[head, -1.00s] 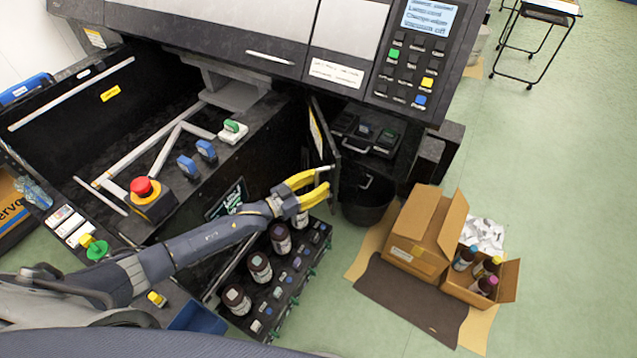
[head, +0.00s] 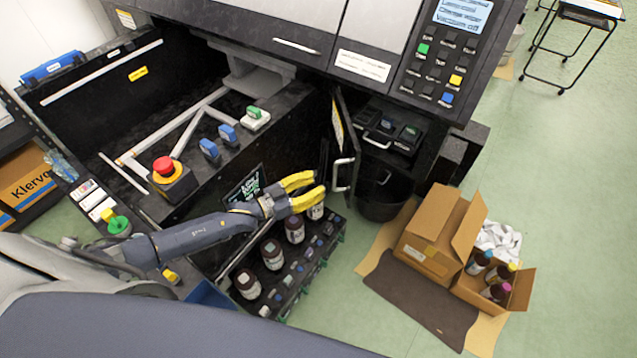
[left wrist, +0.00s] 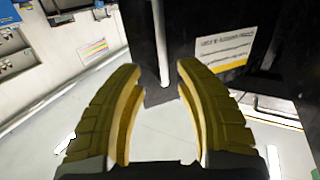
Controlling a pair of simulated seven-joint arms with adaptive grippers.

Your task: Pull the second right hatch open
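A black hatch door (head: 341,128) with a pale bar handle (head: 342,174) stands swung out from the machine front, seen nearly edge-on in the head view. Dark compartments show to its right. My left gripper (head: 319,185) has yellow fingers spread apart, just left of this handle and empty. In the left wrist view the open fingers (left wrist: 154,92) frame the pale handle bar (left wrist: 161,45), which appears beyond the fingertips and apart from them. The dark door panel with a white and yellow label (left wrist: 225,46) is at its right. My right gripper is not in view.
A rack of brown ink bottles (head: 272,254) lies below my left arm. A black bin (head: 382,206) stands below the compartment with cartridges (head: 392,132). Cardboard boxes (head: 432,230) sit on the floor at right. An open tray area with a red button (head: 163,166) is at left.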

